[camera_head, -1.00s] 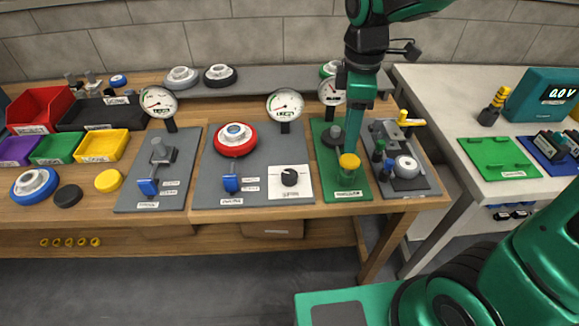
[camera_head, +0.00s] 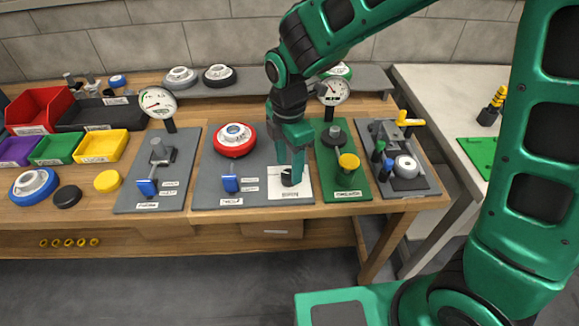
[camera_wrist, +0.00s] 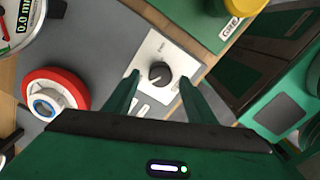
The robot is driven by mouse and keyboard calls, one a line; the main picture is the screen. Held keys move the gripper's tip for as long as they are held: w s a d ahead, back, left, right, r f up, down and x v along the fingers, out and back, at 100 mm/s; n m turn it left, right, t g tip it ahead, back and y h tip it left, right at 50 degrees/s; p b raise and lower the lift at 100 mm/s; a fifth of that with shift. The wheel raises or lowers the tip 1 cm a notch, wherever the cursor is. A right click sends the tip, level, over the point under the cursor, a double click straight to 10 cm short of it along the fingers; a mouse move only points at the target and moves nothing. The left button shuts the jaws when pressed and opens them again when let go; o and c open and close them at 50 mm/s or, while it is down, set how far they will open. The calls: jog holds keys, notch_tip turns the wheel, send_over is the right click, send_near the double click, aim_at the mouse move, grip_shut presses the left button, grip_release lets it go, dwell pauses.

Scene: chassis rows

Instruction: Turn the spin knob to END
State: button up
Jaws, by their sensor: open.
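The spin knob (camera_wrist: 160,73) is a small dark round knob on a white label plate (camera_wrist: 186,66), with small print around it. In the wrist view it lies between my gripper's two green fingers, and the fingers stand apart from it. In the head view my gripper (camera_head: 290,180) is over the knob (camera_head: 288,178) and hides most of it. The white plate (camera_head: 300,194) shows around the fingertips. My gripper also shows in the wrist view (camera_wrist: 157,85); it is open and empty. The print around the knob is too small to read.
Left of the knob are a blue lever (camera_head: 230,184) and a red-rimmed wheel (camera_head: 235,140) on the same grey panel. Right of it is a green panel (camera_head: 336,183) with a yellow knob (camera_head: 348,163). A gauge (camera_head: 333,91) stands behind.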

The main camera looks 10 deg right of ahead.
jog(key=shift+f, duration=1)
jog(key=c, duration=1)
jog(key=shift+c, duration=0.2)
